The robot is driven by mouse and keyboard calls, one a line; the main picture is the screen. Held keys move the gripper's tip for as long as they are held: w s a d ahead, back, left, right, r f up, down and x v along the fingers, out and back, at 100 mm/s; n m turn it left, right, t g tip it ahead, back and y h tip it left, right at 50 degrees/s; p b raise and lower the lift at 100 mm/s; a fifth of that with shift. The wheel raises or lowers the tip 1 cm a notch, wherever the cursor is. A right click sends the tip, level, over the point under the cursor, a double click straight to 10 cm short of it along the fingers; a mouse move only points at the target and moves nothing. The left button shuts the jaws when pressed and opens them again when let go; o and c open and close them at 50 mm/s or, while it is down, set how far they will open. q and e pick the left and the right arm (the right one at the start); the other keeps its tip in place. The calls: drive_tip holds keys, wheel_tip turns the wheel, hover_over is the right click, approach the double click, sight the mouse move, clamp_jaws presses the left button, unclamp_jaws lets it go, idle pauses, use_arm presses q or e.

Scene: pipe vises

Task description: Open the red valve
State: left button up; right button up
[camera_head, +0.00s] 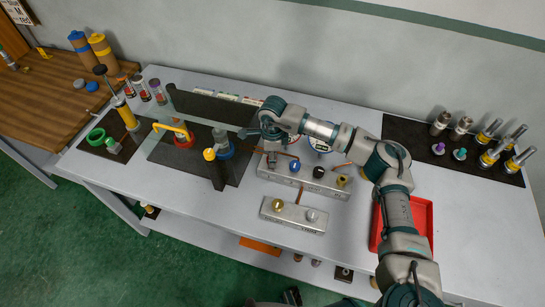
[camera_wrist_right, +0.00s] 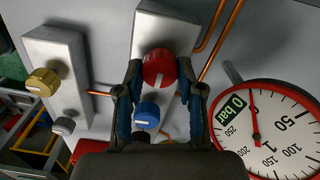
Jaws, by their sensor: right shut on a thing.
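The red valve is a round red knob (camera_wrist_right: 158,64) with a white mark, on a metal valve block (camera_wrist_right: 165,30). My right gripper (camera_wrist_right: 160,76) is shut on it, one finger on each side, in the right wrist view. In the head view, my right arm reaches over the table from the right, to the far side of the larger valve block (camera_head: 325,186). The red knob is hidden or too small to tell there. A dark part at the bottom edge of the head view may be my left gripper; its jaws cannot be made out.
A blue knob (camera_wrist_right: 147,115) is just below the red one. A round gauge (camera_wrist_right: 275,125) reads near zero. A smaller block (camera_head: 295,215) stands in front of the larger one. A pipe vise area (camera_head: 160,160) is left. A red tray (camera_head: 422,225) is right.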

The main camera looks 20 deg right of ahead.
use_arm(q)
drive_tip(key=shift+w+r, duration=0.2)
drive_tip(key=shift+r, duration=0.05)
use_arm(e)
drive_tip(key=shift+n, duration=0.4)
drive_tip(key=shift+r, duration=0.1)
use_arm(q)
drive_tip(key=shift+w, duration=0.1)
use_arm(e)
drive_tip(key=o, duration=1.1)
use_arm(q)
drive_tip(key=shift+r, duration=0.1)
use_arm(e)
drive_tip(key=shift+o, duration=0.2)
use_arm(q)
drive_tip(key=shift+d, duration=0.1)
use_arm(e)
drive_tip(key=shift+w+r, duration=0.1)
wheel_tip(320, 180, up, 12)
